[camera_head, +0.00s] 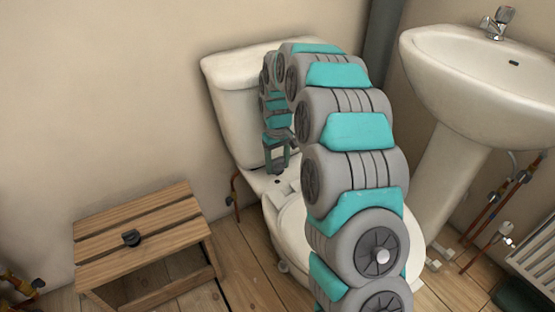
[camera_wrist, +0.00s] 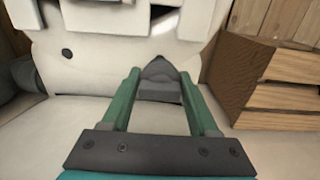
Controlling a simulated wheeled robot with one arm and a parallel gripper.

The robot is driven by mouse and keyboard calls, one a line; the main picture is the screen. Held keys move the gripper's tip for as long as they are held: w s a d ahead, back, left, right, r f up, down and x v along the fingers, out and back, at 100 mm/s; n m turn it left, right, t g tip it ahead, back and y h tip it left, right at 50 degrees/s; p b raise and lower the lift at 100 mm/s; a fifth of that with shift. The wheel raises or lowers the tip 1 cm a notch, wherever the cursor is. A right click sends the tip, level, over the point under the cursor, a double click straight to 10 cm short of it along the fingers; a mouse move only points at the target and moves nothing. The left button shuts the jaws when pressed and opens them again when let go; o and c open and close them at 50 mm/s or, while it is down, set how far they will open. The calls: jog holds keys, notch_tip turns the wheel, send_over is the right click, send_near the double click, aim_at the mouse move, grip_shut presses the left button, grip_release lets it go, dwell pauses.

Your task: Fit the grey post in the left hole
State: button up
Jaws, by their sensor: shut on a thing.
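My gripper (camera_head: 278,167) points down over the back of the white toilet bowl (camera_head: 272,203), just in front of the cistern. In the wrist view my gripper (camera_wrist: 160,88) has its green fingers shut on the grey post (camera_wrist: 158,72), a dark grey piece with a pointed end. One dark round hole (camera_wrist: 68,53) shows in the white ceramic, left of the post in the wrist view. No other hole can be made out there; the post and fingers cover part of the ceramic. I cannot tell whether the post's tip touches the ceramic.
The cistern (camera_head: 232,105) rises behind my gripper. A washbasin (camera_head: 470,75) and copper pipes (camera_head: 490,212) are at right. Open floor lies between stool and toilet.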

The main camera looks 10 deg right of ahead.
aim_at(277, 174)
jog(key=shift+f+b, duration=0.5)
jog(key=shift+f, duration=1.8)
jog(key=shift+f, duration=0.15)
jog(key=o, duration=1.5)
notch_tip(277, 174, up, 7)
jog(key=shift+w+r, duration=0.1)
jog(key=shift+r, duration=0.35)
